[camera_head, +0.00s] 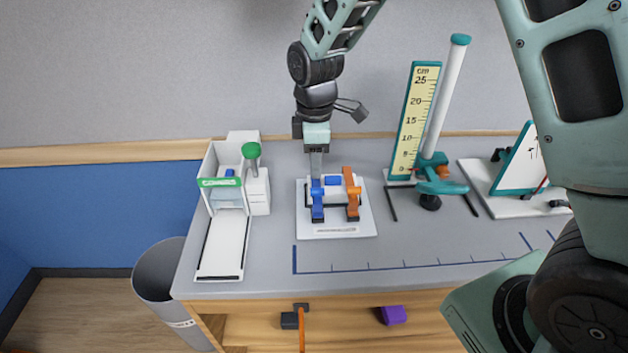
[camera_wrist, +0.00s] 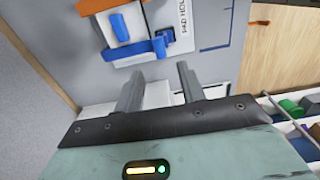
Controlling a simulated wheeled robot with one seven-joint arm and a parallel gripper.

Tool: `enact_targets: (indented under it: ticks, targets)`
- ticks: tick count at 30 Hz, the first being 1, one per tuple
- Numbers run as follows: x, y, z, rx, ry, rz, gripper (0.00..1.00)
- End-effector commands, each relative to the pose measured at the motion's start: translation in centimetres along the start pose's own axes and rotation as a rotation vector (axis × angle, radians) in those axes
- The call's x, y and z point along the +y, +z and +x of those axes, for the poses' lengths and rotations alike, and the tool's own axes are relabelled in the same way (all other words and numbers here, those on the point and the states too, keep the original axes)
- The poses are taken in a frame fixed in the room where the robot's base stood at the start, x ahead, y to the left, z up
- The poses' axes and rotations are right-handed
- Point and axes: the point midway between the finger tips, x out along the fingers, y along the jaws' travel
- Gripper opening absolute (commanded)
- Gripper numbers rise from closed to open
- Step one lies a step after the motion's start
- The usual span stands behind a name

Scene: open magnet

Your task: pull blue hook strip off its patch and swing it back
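The blue hook strip (camera_head: 317,201) is at the left side of a small white fixture on a white plate (camera_head: 334,230). In the wrist view the blue strip (camera_wrist: 131,51) lies across the fixture, its right part close to a darker blue block. My gripper (camera_head: 316,172) points down at the strip's rear end in the head view. In the wrist view my gripper (camera_wrist: 160,70) is open, with a clear gap between its fingers and the strip just beyond the fingertips. I cannot tell whether they touch. A blue patch (camera_wrist: 120,27) is on the white fixture body.
An orange strip (camera_head: 351,196) stands beside the blue one on the right. A white dispenser with a green knob (camera_head: 251,150) is to the left. A ruler stand (camera_head: 414,125) and a white board (camera_head: 520,165) are to the right.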

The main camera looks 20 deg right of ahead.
Motion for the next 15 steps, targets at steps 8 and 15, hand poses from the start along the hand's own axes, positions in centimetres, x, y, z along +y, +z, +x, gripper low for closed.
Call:
enact_targets:
  ticks: [8,15]
  targets:
    - [-0.1,0.0,5.2,-0.003,-0.004,-0.001,0.40]
    - [-0.1,0.0,7.3,-0.001,-0.002,-0.001,0.40]
